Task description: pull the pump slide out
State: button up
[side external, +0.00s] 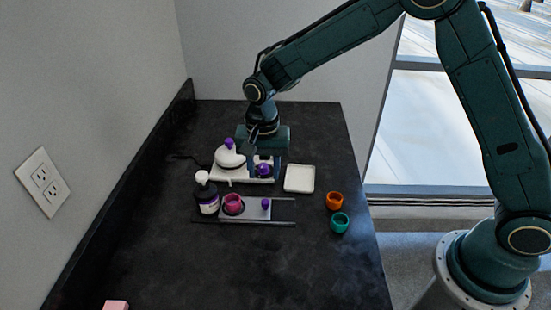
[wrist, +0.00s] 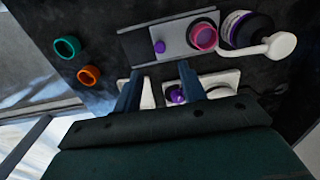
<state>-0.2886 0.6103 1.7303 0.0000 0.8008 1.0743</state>
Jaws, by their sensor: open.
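The pump slide is a grey plate (side external: 252,212) on dark rails, with a purple knob (side external: 265,203) near its right end. A pink cup (side external: 233,204) stands on the plate, beside a dark pump bottle (side external: 208,197) with a white head. In the wrist view the plate (wrist: 176,42), knob (wrist: 159,46), pink cup (wrist: 203,38) and bottle (wrist: 250,28) show beyond my fingers. My gripper (wrist: 160,72) is open, its two blue fingers apart with nothing held. In the side view my gripper (side external: 264,175) is over the white machine, behind the slide.
The white machine (side external: 228,158) has purple knobs and stands behind the slide. A white tray (side external: 299,179) lies to its right. An orange cup (side external: 334,201) and a teal cup (side external: 339,222) stand near the counter's right edge. The front of the black counter (side external: 250,270) is mostly clear.

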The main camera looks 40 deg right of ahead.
aim_at(265, 201)
notch_tip(265, 201, down, 10)
dwell(0.5)
grip_shut()
